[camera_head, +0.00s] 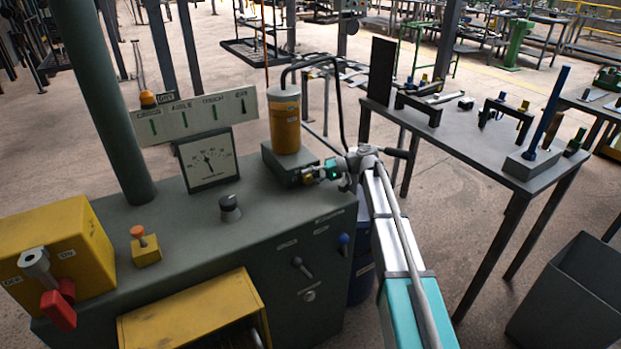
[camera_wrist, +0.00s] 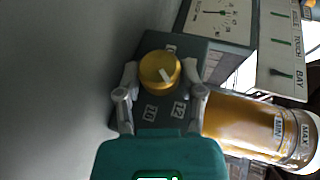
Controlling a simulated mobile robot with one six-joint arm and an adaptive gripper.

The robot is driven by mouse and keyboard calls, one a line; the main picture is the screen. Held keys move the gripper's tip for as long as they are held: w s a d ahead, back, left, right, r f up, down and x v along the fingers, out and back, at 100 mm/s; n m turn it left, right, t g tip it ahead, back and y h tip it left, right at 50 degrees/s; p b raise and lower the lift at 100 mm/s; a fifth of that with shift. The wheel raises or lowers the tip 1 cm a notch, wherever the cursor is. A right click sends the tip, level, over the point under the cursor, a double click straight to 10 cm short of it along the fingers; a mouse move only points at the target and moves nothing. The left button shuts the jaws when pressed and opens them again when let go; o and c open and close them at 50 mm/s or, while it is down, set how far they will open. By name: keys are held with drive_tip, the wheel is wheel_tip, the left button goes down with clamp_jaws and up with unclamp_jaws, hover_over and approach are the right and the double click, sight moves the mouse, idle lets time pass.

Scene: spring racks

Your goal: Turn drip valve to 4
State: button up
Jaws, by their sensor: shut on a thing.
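The drip valve is a round gold knob (camera_wrist: 160,70) with a short white mark on its face. It sits on a dark grey block (camera_wrist: 155,112) with painted numbers; 10 and 12 are readable, others are hidden or unclear. I cannot tell which number the mark points at. In the head view the knob (camera_head: 308,178) is small, at the front of the block below the amber oil cylinder (camera_head: 285,122). My gripper (camera_wrist: 160,74) has one finger on each side of the knob and is shut on it. It also shows in the head view (camera_head: 312,174), reaching in from the right.
A gauge (camera_head: 208,160) and a black knob (camera_head: 229,207) stand left on the grey cabinet top (camera_head: 185,225). A labelled indicator panel (camera_head: 195,115) is behind them. A thin hose (camera_head: 341,110) arches close to my wrist. A tool table (camera_head: 460,125) stands to the right.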

drive_tip(key=o, duration=1.2)
drive_tip(key=shift+c, duration=0.2)
